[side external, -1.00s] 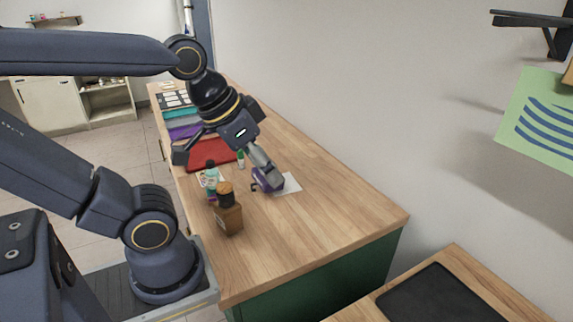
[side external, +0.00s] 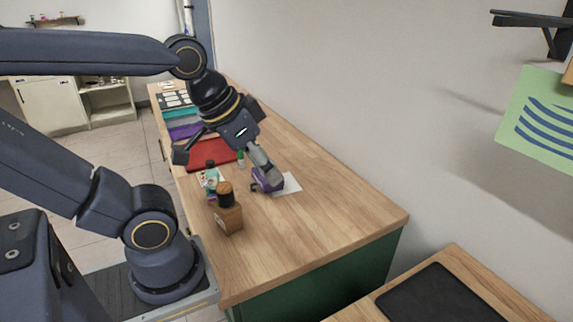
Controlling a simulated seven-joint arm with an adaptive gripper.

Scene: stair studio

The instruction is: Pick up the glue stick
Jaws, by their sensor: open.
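A small upright white stick with a green cap (side external: 240,158), which looks like the glue stick, stands on the wooden counter. My gripper (side external: 224,164) is above the counter with its fingers spread wide and nothing seen between them. One finger reaches out to the left; the other points down to the right, close to a purple object (side external: 266,182). The small stick appears below the gripper, between the two fingers in the picture. I cannot tell its exact depth from the gripper or whether the right finger touches the purple object.
A teal-capped bottle (side external: 210,168) and a brown box (side external: 229,218) with a dark, brown-topped jar (side external: 225,194) stand nearer the camera. White paper (side external: 290,184) lies by the purple object. A red folder (side external: 208,154) lies behind. The counter's near right part is clear; a wall borders it.

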